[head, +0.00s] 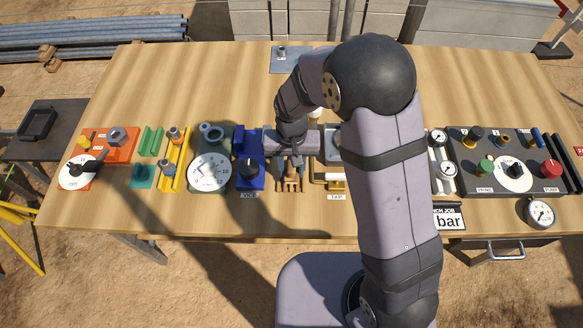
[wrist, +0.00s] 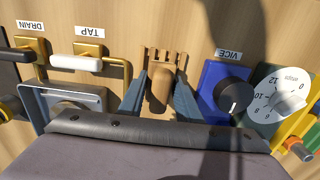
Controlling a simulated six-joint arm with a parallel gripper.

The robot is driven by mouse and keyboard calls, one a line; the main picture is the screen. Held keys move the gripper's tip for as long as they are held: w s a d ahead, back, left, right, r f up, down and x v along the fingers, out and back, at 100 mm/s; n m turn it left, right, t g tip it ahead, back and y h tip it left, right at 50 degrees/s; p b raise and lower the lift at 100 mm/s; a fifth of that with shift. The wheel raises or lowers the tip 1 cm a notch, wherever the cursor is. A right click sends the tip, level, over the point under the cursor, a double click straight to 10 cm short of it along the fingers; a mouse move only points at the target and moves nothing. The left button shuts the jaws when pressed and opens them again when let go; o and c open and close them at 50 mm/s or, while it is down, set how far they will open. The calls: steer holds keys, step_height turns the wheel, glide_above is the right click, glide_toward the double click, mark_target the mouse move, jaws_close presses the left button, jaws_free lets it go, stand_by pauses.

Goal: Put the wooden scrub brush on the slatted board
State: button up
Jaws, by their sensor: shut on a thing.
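My gripper (wrist: 160,98) shows in the wrist view with its two blue-grey fingers on either side of the wooden scrub brush (wrist: 160,84), shut on it. The brush is a rounded light-brown block. It overlaps the slatted board (wrist: 166,54), whose pale wooden slat ends stick out beyond it. I cannot tell whether the brush touches the board. In the head view my gripper (head: 291,166) points down at the slatted board (head: 291,186), between the vice and the tap. My wrist hides part of the brush there.
The blue vice block (wrist: 226,90) with its black knob stands close on one side. The brass tap (wrist: 96,62) with its white handle is on the other.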

steer(key=shift+f, duration=0.55)
steer(key=shift+f, duration=0.1)
steer(key=o, duration=0.9)
steer(key=shift+o, duration=0.2)
step_height(320, 180, up, 12)
steer(key=b, duration=0.3)
steer(key=s+d+f, duration=0.4)
steer(key=s+d, duration=0.9)
steer(key=d, duration=0.2)
steer(key=shift+s+d+f, duration=0.15)
steer(key=shift+s+d, duration=0.05)
steer(key=shift+d, duration=0.1)
